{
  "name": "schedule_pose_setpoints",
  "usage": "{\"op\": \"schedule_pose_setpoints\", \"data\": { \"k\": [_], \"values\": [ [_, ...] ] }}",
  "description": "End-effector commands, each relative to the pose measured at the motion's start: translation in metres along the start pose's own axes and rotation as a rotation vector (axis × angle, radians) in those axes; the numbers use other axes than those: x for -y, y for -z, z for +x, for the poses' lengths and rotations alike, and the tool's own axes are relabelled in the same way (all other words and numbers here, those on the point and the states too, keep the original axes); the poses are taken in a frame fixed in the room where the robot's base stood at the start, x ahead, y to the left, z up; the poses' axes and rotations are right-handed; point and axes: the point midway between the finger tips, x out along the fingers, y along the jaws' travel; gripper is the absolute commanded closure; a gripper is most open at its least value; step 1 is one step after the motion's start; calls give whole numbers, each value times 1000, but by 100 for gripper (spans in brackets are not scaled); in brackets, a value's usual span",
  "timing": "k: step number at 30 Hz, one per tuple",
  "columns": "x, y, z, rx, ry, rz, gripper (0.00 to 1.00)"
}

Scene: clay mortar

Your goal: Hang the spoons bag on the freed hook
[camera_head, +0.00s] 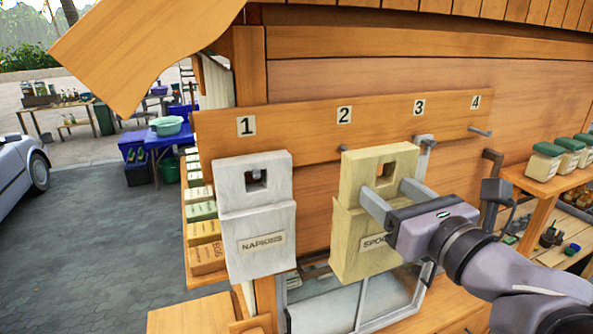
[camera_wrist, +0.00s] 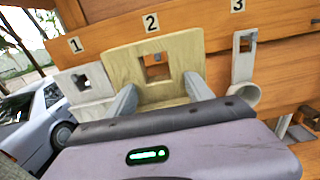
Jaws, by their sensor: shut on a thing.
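The pale yellow spoons bag (camera_head: 362,225) is upright in front of the board under label 2, its label partly hidden by my gripper. My gripper (camera_head: 388,192) is shut on its upper part, with one finger on each side. The bag's square hole is clear above the fingers. In the head view, hook 2 (camera_head: 343,149) shows just left of the bag's top edge, not through the hole. In the wrist view, the bag (camera_wrist: 183,53) is ahead, and hook 2 (camera_wrist: 157,57) appears behind its hole. Contact between hook and bag cannot be told.
The white napkins bag (camera_head: 255,215) hangs at hook 1, close on the left. A grey holder (camera_head: 425,140) hangs at hook 3, close on the right. Hook 4 (camera_head: 480,131) is bare. Jars (camera_head: 545,160) stand on a shelf at right.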

Motion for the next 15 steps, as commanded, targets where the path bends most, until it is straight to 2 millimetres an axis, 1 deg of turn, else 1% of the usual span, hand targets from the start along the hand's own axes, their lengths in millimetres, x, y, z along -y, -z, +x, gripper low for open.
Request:
{"op": "schedule_pose_setpoints", "data": {
  "k": [15],
  "values": [
    [0,5,44,0,-3,0,100]
  ]
}}
